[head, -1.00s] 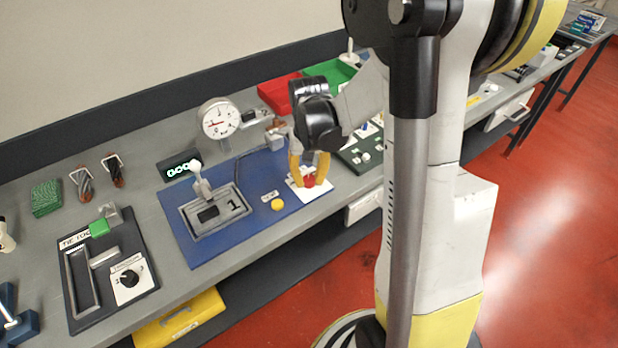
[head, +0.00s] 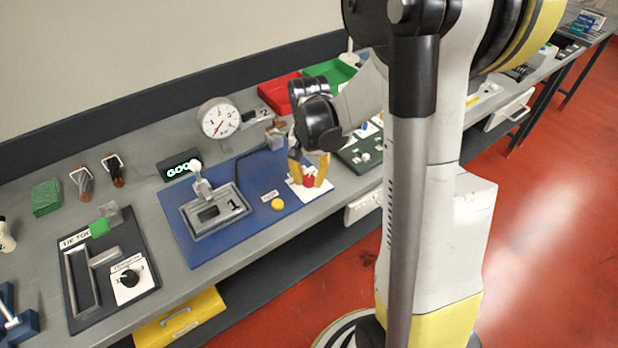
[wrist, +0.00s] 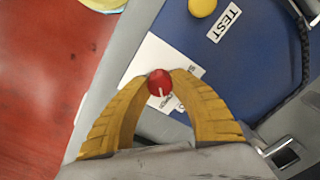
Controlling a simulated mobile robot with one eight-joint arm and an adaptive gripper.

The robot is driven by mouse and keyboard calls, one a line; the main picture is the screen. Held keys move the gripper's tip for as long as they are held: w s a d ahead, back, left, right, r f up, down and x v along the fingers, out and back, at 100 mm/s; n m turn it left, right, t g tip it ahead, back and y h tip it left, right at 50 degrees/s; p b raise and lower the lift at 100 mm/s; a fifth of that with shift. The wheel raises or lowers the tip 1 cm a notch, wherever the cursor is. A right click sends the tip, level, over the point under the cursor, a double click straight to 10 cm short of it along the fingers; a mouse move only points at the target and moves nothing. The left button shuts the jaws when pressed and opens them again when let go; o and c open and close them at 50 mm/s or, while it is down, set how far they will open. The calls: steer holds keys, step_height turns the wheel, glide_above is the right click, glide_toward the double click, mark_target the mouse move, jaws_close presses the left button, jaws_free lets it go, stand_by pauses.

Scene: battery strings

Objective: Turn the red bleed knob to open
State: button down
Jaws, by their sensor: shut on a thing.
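The red bleed knob (head: 309,181) sits on a white labelled plate (head: 324,189) at the right end of the blue panel. My gripper (head: 309,179) is over it, pointing down, with one yellow finger on each side. In the wrist view the red knob (wrist: 160,83) is between the two yellow fingertips (wrist: 159,77), which touch it. A short white mark shows on the knob, pointing toward the gripper's palm. The plate's lettering is partly covered by the fingers and too small to read fully.
A round dial gauge (head: 219,118) stands behind the panel, its red needle pointing lower left. A yellow button (head: 278,204) beside a TEST label and a lever unit marked 1 (head: 216,210) lie left of the knob. A green-lit display (head: 182,168) stands behind the lever.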

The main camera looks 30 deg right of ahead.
mark_target(309, 178)
steer(key=c, duration=1.1)
jaws_free()
step_height(309, 178, up, 12)
steer(key=shift+r, duration=0.1)
steer(key=s+a+r+n+t, duration=0.1)
steer(key=s+a+n+t, duration=0.1)
steer(key=s+a+n, duration=0.1)
steer(key=s+a+r+n+t, duration=0.1)
steer(key=s+a+n+t, duration=0.1)
steer(key=a, duration=0.4)
steer(key=s+a+r+n+t, duration=0.1)
steer(key=s+a+n+t, duration=0.2)
steer(key=s+a, duration=0.1)
steer(key=shift+s+a+n, duration=0.25)
steer(key=shift+s+n, duration=0.15)
steer(key=shift+s, duration=0.5)
